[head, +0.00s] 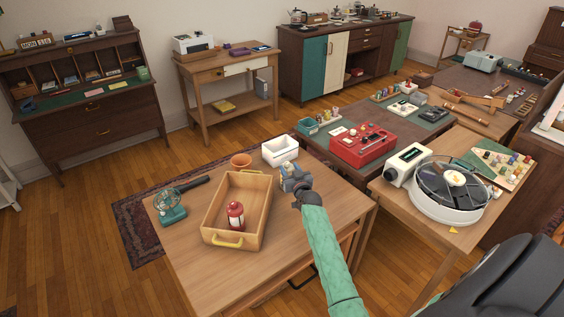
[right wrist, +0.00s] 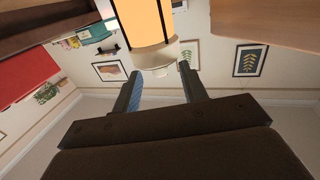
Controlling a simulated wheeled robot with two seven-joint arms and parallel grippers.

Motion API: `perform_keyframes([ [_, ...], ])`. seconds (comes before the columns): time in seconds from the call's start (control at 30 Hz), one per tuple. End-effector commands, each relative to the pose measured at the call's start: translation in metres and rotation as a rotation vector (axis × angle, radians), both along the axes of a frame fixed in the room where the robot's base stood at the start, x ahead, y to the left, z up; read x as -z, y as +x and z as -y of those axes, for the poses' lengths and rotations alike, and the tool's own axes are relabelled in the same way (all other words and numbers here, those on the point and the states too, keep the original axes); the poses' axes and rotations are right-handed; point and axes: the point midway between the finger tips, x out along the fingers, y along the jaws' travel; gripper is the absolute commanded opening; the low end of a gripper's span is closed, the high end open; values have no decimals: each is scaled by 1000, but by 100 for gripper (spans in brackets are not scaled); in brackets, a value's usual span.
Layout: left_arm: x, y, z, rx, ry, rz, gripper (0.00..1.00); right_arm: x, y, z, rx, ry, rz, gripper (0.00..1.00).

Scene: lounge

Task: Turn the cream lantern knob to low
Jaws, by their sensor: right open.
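The cream lantern (right wrist: 140,18) shows at the top of the right wrist view, with a glowing warm panel between dark bars. Its pale round end with the knob (right wrist: 158,58) points toward my right gripper. In the head view my right gripper hides most or all of this lantern. My right gripper (head: 293,181) is over the right side of the near wooden table. In the right wrist view the gripper (right wrist: 160,70) is open, one finger on each side of the knob's line. I cannot tell whether they touch it. My left gripper is not in view.
A wooden tray (head: 212,224) holding a red lantern (head: 235,214) stands left of my gripper. A red case (head: 363,147) and a turntable (head: 449,190) stand farther right.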

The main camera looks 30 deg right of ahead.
Motion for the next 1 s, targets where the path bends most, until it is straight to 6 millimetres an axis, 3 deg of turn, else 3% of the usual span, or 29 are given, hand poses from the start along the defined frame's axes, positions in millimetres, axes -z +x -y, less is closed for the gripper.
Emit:
perform_keyframes([
  [0.2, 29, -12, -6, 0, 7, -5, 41, -3, 32, 8, 0, -4, -1, 43],
  [0.4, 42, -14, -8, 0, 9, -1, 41, -1, 50, 11, -1, -4, -1, 43],
  [0.77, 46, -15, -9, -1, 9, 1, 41, 0, 55, 12, -1, -5, -1, 43],
  [1.0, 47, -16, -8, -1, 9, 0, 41, 0, 55, 12, -1, -5, -1, 0],
])
